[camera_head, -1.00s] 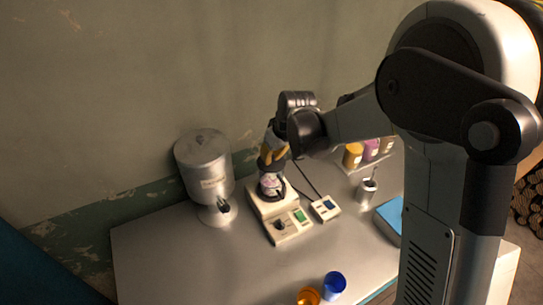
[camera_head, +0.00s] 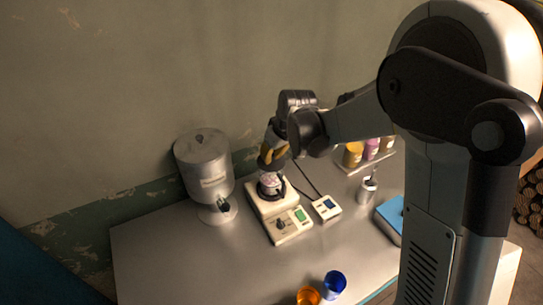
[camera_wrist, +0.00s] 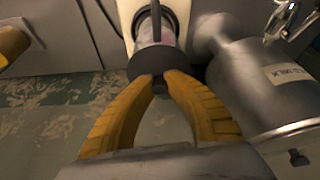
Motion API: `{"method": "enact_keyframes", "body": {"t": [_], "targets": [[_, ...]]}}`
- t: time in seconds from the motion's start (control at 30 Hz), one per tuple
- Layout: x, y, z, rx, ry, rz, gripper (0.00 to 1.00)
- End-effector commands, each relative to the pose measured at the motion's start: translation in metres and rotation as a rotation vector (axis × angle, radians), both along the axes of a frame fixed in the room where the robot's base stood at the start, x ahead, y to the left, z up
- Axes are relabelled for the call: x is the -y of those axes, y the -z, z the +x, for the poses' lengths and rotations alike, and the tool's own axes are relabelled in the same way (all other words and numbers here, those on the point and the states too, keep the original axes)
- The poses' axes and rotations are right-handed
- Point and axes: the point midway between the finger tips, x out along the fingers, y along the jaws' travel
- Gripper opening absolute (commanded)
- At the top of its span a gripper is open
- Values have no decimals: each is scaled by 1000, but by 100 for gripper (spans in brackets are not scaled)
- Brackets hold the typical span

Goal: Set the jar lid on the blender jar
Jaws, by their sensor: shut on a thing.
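The blender jar (camera_head: 269,184) stands on its pale base (camera_head: 277,210) on the grey table. It also shows in the wrist view (camera_wrist: 155,28), with pinkish contents. My gripper (camera_head: 274,155) is above the jar. In the wrist view my gripper (camera_wrist: 160,84) has its yellow fingers shut on the small knob of the dark round jar lid (camera_wrist: 147,62). The lid is at the jar's mouth. Whether it rests on the rim or is slightly above it I cannot tell.
A large metal milk container (camera_head: 205,165) with a tap stands left of the blender. A small device with a screen (camera_head: 326,208) is on the right. Blue (camera_head: 334,284) and orange (camera_head: 308,296) cups stand at the front edge. A metal cup (camera_head: 367,190) is further right.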

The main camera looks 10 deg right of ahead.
Motion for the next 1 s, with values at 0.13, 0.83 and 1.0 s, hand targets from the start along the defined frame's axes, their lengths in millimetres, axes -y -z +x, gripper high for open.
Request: {"method": "enact_keyframes", "body": {"t": [0.13,0.83,1.0], "targets": [[0,1,0,0,0,0,0],[0,1,0,0,0,0,61],[0,1,0,0,0,0,61]]}}
